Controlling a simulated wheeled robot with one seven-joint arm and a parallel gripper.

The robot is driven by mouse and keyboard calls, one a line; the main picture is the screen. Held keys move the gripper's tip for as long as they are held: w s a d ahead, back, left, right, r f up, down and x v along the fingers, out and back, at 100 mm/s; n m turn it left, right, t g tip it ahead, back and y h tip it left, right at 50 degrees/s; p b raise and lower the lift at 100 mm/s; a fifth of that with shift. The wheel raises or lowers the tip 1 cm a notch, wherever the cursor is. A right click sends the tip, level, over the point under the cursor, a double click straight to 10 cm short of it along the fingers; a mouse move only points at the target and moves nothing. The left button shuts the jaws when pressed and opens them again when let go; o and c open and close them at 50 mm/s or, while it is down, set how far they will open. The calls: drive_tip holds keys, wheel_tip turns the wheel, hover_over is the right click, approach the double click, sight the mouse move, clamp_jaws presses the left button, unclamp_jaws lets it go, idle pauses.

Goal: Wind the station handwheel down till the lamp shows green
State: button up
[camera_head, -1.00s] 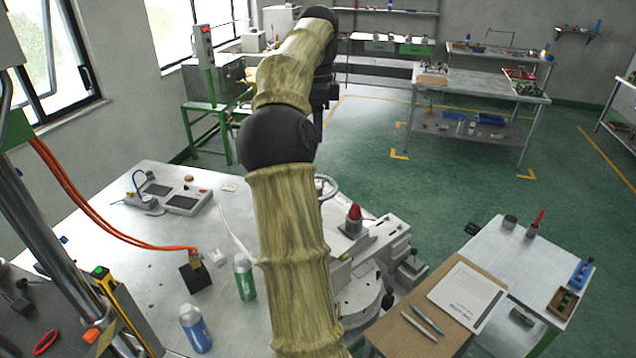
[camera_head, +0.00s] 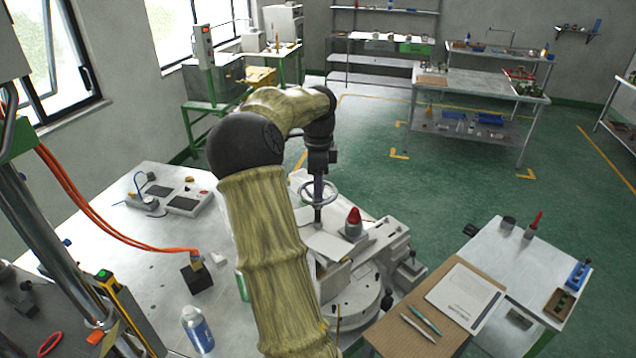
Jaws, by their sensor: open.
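The handwheel (camera_head: 333,197), a pale ring, lies roughly level above the metal station (camera_head: 366,262) at the middle of the view. My gripper (camera_head: 318,188) points straight down at the wheel, its fingers at or just inside the ring. The jaws are open; whether they touch the wheel is too small to tell. A red cone-shaped cap (camera_head: 353,216) on a grey base stands right of the wheel and may be the lamp. No green light shows on it. My arm hides part of the station's left side.
A wooden board (camera_head: 392,330) with a notebook and pens is in front right, beside a small side table (camera_head: 500,262).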

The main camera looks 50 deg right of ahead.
drive_tip(key=shift+f, duration=0.95)
clamp_jaws()
